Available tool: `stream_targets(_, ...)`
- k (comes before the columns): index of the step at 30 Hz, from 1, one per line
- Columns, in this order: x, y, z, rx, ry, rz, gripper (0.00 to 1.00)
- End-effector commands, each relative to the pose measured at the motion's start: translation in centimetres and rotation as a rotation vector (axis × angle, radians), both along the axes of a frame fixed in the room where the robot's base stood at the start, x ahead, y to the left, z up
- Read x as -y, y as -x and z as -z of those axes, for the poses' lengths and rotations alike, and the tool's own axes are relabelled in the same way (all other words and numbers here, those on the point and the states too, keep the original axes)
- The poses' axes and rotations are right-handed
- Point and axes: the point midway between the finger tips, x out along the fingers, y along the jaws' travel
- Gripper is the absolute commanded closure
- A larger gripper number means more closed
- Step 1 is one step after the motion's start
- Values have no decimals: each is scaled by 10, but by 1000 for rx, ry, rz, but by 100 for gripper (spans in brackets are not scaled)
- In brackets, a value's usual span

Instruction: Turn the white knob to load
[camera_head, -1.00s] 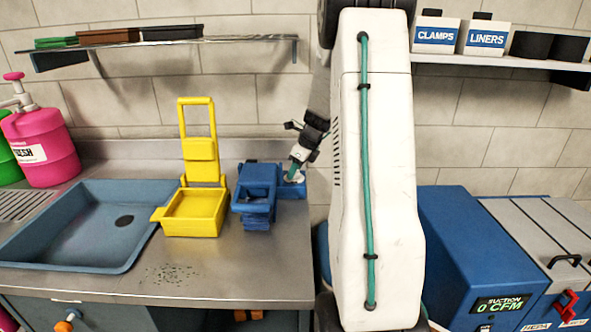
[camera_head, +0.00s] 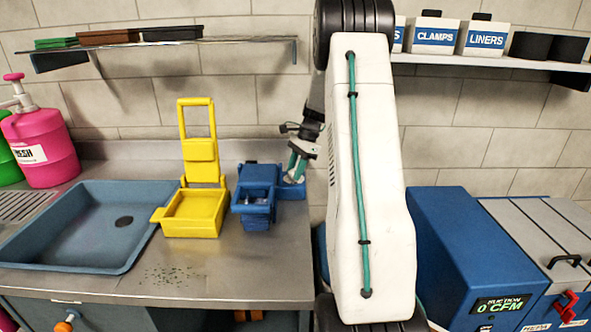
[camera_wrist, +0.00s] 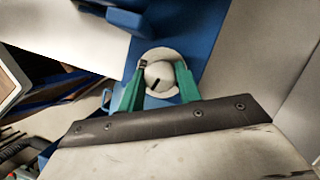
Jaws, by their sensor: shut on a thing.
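The white knob (camera_wrist: 158,74) sits on the blue device in the wrist view, with a short dark mark on its face pointing toward the lower left. My gripper (camera_wrist: 161,68) has its two green fingers on opposite sides of the knob and is shut on it. In the head view, the knob (camera_head: 293,180) is partly hidden under my gripper (camera_head: 296,172) at the right end of the blue device (camera_head: 254,210). The device's front box shows a dark opening with something greyish inside. No load label is readable.
A yellow wringer-like box (camera_head: 194,213) stands left of the blue device, beside a sink (camera_head: 60,262). A pink jug (camera_head: 42,150) is at the far left. A blue suction unit (camera_head: 462,262) reading 0 CFM stands right of my arm. The front counter is clear apart from dark specks.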

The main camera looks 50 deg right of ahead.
Motion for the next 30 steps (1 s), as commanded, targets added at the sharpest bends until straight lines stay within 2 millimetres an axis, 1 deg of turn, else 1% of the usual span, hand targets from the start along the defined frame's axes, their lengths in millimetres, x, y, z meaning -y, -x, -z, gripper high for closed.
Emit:
stream_targets(4, 2, -2, -1, 3, 6, -139, 89)
stream_targets(30, 1, -8, -1, 3, 9, -966, 89)
